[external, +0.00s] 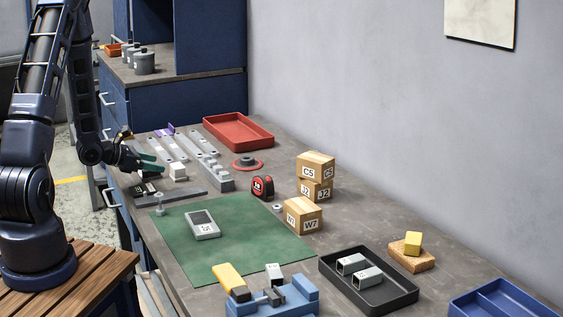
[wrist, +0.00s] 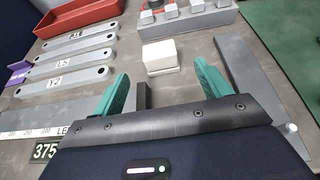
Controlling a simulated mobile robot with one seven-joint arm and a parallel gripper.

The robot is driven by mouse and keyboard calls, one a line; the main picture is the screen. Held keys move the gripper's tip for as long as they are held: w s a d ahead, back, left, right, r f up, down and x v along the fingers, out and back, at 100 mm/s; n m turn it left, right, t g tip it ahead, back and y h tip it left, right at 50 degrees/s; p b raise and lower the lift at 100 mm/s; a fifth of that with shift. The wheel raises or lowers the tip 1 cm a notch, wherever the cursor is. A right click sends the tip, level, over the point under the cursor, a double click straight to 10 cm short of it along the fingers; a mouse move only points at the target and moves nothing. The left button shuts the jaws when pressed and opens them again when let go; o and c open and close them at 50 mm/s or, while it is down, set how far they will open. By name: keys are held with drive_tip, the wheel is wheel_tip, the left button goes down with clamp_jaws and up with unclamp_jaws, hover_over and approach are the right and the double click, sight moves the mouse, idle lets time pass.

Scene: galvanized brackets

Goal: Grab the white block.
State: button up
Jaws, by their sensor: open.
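The white block (wrist: 161,54) stands on the grey table beyond my fingertips in the wrist view, with a thin pale base under it. In the external view the white block (external: 178,170) is at the left part of the table, just right of my gripper (external: 152,163). My gripper (wrist: 162,80) is open and empty, with its two teal fingers either side of the line to the block. The block appears ahead of the fingers, apart from both. Its far side is hidden.
Labelled grey bars (wrist: 68,83) lie left of the block, and a grey bar with raised pegs (wrist: 190,22) lies just behind it. A flat grey bar (wrist: 252,82) is at the right. A red tray (external: 239,137) and green mat (external: 240,238) are farther off.

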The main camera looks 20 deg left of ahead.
sight(173, 166)
drive_tip(key=shift+x, duration=4.2)
drive_tip(key=shift+r, duration=0.15)
drive_tip(key=c, duration=1.1)
